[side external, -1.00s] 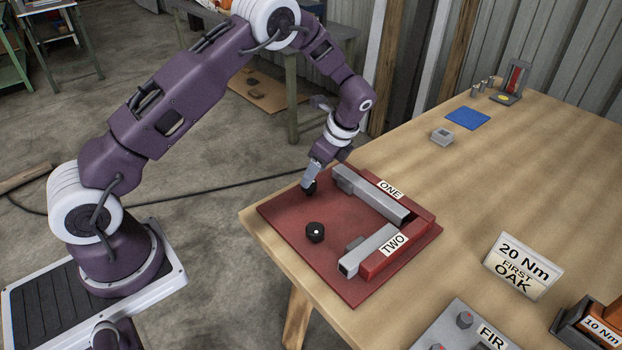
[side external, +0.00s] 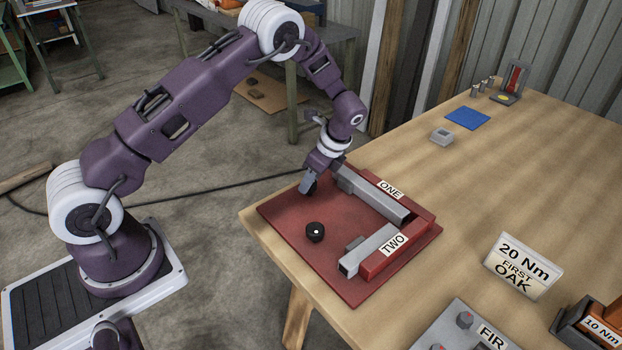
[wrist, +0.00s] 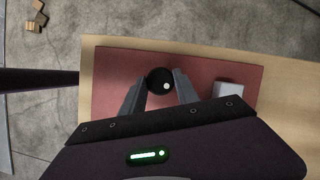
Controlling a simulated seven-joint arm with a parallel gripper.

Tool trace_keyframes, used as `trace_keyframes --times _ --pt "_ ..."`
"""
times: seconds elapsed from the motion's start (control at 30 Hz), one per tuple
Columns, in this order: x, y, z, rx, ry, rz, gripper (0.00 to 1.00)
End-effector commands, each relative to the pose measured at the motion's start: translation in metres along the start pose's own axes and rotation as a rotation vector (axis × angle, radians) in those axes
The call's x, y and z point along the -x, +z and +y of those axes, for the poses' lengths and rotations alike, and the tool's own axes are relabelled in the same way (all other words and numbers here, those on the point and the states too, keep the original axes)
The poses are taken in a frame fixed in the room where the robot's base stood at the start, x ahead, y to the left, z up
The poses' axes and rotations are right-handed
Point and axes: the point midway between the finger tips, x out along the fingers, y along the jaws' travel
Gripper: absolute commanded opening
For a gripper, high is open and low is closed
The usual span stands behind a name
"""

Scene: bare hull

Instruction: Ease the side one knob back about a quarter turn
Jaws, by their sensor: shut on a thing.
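The side one knob (wrist: 160,81) is round and black with a pale dot, which lies at its lower right in the wrist view. My gripper (wrist: 159,86) is shut on this knob, one finger on each side. In the side view my gripper (side external: 308,190) is low over the far left part of the red base plate (side external: 290,255) and hides most of the knob. The grey bar labelled ONE (side external: 385,200) lies to the right of the gripper. The other black knob (side external: 315,232), with a pale dot on top, stands free in front of the bar labelled TWO (side external: 370,248).
The wooden table (side external: 500,180) is mostly clear to the right. A sign reading 20 Nm FIRST OAK (side external: 523,266), a grey FIR plate (side external: 465,335) and an orange tool marked 10 Nm (side external: 600,325) are at the front right. A blue mat (side external: 467,118) lies farther back.

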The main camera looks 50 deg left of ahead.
Motion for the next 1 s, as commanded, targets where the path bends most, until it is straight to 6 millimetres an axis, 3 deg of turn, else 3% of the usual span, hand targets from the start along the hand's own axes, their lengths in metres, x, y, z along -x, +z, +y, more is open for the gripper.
trace_keyframes --times 0.37,1.0 --pt "0.0002 0.0002 -0.0020 0.181 0.074 0.001 0.00" --pt "0.0000 0.0018 -0.0052 0.741 0.306 0.002 0.00"
